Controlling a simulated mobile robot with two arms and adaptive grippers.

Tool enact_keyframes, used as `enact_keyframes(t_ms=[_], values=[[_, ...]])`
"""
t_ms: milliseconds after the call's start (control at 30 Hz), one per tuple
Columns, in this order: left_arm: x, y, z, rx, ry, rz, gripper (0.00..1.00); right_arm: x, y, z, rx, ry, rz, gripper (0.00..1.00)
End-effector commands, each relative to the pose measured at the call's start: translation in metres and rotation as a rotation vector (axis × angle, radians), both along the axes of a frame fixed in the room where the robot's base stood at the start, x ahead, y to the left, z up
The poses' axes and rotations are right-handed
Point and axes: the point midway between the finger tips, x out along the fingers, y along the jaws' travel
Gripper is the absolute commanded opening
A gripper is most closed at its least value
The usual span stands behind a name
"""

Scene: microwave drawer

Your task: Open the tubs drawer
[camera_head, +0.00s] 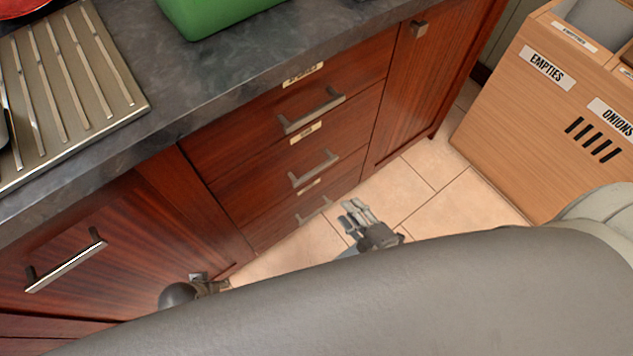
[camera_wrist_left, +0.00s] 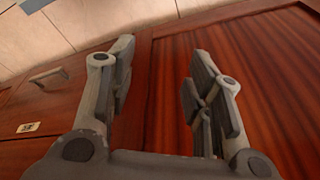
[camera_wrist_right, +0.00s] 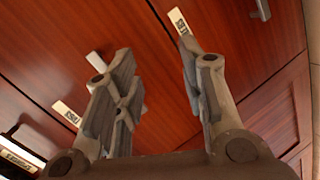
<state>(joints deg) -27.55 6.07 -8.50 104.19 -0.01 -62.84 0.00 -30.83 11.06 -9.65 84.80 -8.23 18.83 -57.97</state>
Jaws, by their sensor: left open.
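A red-brown drawer stack shows in the head view, with a top handle (camera_head: 313,110), a middle handle (camera_head: 315,168) and a bottom handle (camera_head: 314,210). Pale labels sit above them, too small to read there. In the right wrist view one label (camera_wrist_right: 66,113) may read "tubs", but I cannot be sure. My right gripper (camera_head: 358,212) is open before the lower drawers; it also shows in the right wrist view (camera_wrist_right: 158,75). A grey handle (camera_wrist_right: 95,62) is partly hidden behind its left finger. My left gripper (camera_head: 212,284) is open and empty, low before the cabinet front (camera_wrist_left: 240,60).
A dark countertop (camera_head: 220,75) above carries a green container (camera_head: 215,12) and a metal drainer (camera_head: 75,80). A wooden bin unit (camera_head: 540,120) marked empties and onions stands right. Tiled floor (camera_head: 425,190) is clear between. My own grey body hides the lower head view.

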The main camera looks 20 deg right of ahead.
Motion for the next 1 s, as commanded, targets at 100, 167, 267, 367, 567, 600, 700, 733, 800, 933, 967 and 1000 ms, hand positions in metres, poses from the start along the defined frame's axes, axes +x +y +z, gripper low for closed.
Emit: enact_keyframes(t_ms=[100,167,267,367,567,600,700,733,800,933,967,1000], values=[[0.007,-0.001,0.000,-0.002,-0.022,0.003,0.46,0.011,0.009,0.011,-0.093,-0.171,0.067,0.38],[0.008,0.000,0.007,-0.002,-0.028,0.004,0.46,0.014,0.013,0.022,-0.134,-0.242,0.091,0.38],[0.009,0.000,0.017,-0.003,-0.036,0.006,0.46,0.017,0.018,0.039,-0.188,-0.336,0.118,0.38],[0.008,0.000,0.025,-0.003,-0.041,0.007,0.46,0.018,0.021,0.051,-0.222,-0.393,0.133,0.38],[0.008,0.000,0.035,-0.003,-0.046,0.007,0.46,0.028,0.026,0.060,-0.241,-0.427,0.140,0.38],[0.007,0.000,0.037,-0.003,-0.046,0.007,0.46,0.033,0.028,0.060,-0.240,-0.426,0.140,0.38],[0.007,0.001,0.043,-0.003,-0.050,0.008,0.46,0.049,0.034,0.060,-0.240,-0.427,0.139,0.38],[0.007,0.001,0.045,-0.003,-0.052,0.008,0.46,0.055,0.035,0.060,-0.239,-0.428,0.139,0.38],[0.006,0.001,0.051,-0.003,-0.055,0.008,0.46,0.067,0.040,0.059,-0.239,-0.426,0.139,0.38],[0.004,0.001,0.061,-0.003,-0.060,0.009,0.46,0.088,0.048,0.059,-0.239,-0.425,0.138,0.38],[0.004,0.001,0.064,-0.003,-0.062,0.009,0.46,0.093,0.050,0.059,-0.238,-0.424,0.138,0.38],[0.003,0.001,0.066,-0.004,-0.064,0.009,0.46,0.098,0.052,0.059,-0.238,-0.423,0.138,0.38]])
